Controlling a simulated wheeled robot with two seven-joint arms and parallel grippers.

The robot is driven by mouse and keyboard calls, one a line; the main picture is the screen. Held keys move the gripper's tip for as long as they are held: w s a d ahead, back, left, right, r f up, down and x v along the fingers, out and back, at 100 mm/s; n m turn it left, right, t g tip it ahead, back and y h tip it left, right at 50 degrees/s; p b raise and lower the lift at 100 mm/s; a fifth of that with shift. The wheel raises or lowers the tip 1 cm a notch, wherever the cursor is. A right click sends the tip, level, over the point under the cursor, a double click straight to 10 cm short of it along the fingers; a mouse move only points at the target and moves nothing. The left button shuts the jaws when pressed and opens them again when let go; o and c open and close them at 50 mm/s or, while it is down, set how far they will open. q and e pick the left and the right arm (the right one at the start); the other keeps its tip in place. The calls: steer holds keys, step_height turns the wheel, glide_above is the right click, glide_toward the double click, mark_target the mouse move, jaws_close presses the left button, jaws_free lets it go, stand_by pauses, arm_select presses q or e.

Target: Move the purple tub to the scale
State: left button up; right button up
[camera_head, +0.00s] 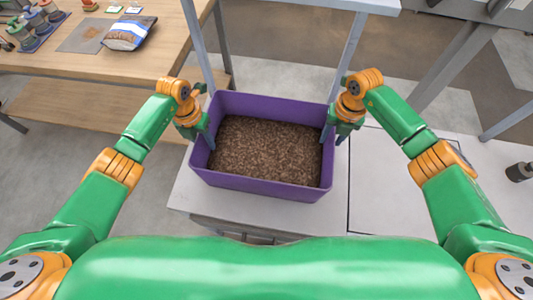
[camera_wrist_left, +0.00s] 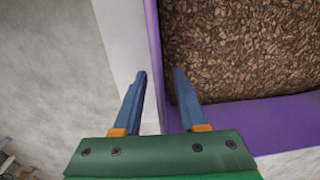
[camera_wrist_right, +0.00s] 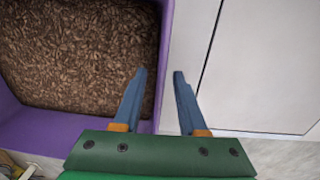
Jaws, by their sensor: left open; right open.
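The purple tub (camera_head: 255,185) is open-topped and filled with brown pellets (camera_head: 265,150). It stands upright on a pale grey worktop (camera_head: 185,195). My left gripper (camera_head: 204,135) is open at the tub's left wall. In the left wrist view its fingers (camera_wrist_left: 159,78) lie on either side of the purple wall (camera_wrist_left: 153,50), one over the pellets, one outside. My right gripper (camera_head: 336,132) is open at the right wall. In the right wrist view its fingers (camera_wrist_right: 159,78) straddle that wall (camera_wrist_right: 165,45) likewise. I cannot tell which surface is the scale.
A pale flat panel (camera_head: 390,200) bordered by dark seams lies right of the tub, with bare room. Grey posts (camera_head: 350,50) rise behind the tub to a pale shelf. A wooden table (camera_head: 160,55) at the upper left holds a bag (camera_head: 128,33) and several small items.

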arm_select(q)
steer(key=shift+d+f, duration=0.1)
steer(key=shift+f, duration=0.95)
arm_select(e)
steer(key=shift+f, duration=1.1)
arm_select(q)
steer(key=shift+c, duration=0.2)
arm_select(e)
steer(key=shift+c, duration=0.2)
arm_select(q)
jaws_close()
arm_select(e)
jaws_close()
steer(key=shift+r, duration=0.1)
